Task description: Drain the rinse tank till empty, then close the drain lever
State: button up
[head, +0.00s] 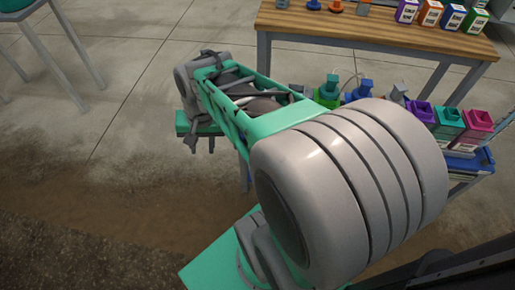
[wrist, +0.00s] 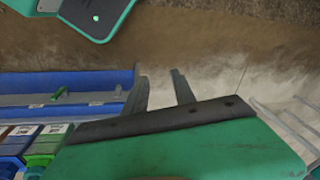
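My gripper (wrist: 160,84) has its two dark fingers apart with nothing between them, over bare floor in the wrist view. In the head view my gripper (head: 200,147) points down at the far end of my arm, left of the shelf of containers. I cannot make out a rinse tank or a drain lever for certain. A small green piece (wrist: 60,93) lies at the blue rack in the wrist view, left of the fingers and apart from them; I cannot tell what it is.
A wooden table (head: 350,24) with labelled bottles (head: 430,13) stands at the back. A blue rack (wrist: 20,100) holds coloured containers (head: 447,122), partly hidden by my arm. A grey stand (head: 45,50) with a teal vessel (head: 14,4) is at top left. The floor at left is clear.

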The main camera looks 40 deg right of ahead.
jog(key=d+f+m+t+y+b, duration=0.1)
jog(key=d+f+m+b, duration=0.4)
jog(key=d+f+m, duration=0.6)
jog(key=d+f+m+t+y+b, duration=0.1)
jog(key=d+f+m+b, duration=0.3)
jog(key=d+f+m, duration=0.75)
jog(key=shift+n, duration=0.65)
jog(key=w+f+b, duration=0.2)
jog(key=f+b, duration=0.1)
jog(key=shift+f, duration=0.3)
jog(key=shift+w+a+f, duration=0.1)
jog(key=shift+f, duration=0.1)
jog(key=shift+c, duration=0.2)
grip_shut()
